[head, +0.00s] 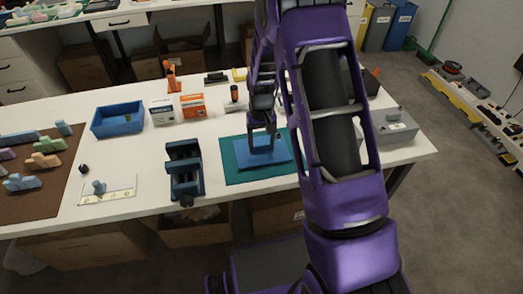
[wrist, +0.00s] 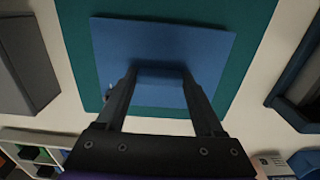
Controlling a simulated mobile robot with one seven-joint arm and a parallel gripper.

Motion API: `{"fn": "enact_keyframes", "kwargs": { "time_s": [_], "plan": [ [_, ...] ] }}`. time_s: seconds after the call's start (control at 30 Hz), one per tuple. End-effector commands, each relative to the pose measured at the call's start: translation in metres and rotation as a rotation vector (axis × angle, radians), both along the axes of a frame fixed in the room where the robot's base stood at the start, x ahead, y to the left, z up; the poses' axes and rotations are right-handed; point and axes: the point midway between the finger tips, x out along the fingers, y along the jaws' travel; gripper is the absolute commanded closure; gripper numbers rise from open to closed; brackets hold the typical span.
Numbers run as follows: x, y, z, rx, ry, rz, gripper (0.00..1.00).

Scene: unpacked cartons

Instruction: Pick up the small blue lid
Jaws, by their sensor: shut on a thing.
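The small blue lid (head: 264,156) is a flat square plate over the green mat (head: 232,172) on the white table. In the wrist view the lid (wrist: 160,42) has a raised blue block handle near its lower side, and the green mat (wrist: 75,30) shows around it. My gripper (head: 262,131) points down at the lid. In the wrist view its two dark fingers (wrist: 159,78) stand on either side of the block and are shut on it. I cannot tell whether the lid touches the mat or is slightly above it.
A dark blue vise-like stand (head: 185,172) is left of the mat. A grey box (head: 397,130) is to the right. A blue bin (head: 117,120), a white box (head: 162,112) and an orange box (head: 192,106) stand behind. My purple arm hides part of the table.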

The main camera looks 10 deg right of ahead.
Motion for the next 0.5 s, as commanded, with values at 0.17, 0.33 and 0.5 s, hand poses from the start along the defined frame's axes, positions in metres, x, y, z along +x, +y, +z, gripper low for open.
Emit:
{"fn": "enact_keyframes", "kwargs": {
  "time_s": [0.17, 0.33, 0.5],
  "plan": [
    [0.0001, -0.0001, 0.0002, 0.000, 0.000, 0.000, 0.88],
    [0.0002, -0.0001, 0.0004, 0.000, -0.001, 0.000, 0.93],
    [0.0009, -0.0001, 0.0083, 0.000, -0.003, 0.000, 0.93]
  ]
}}
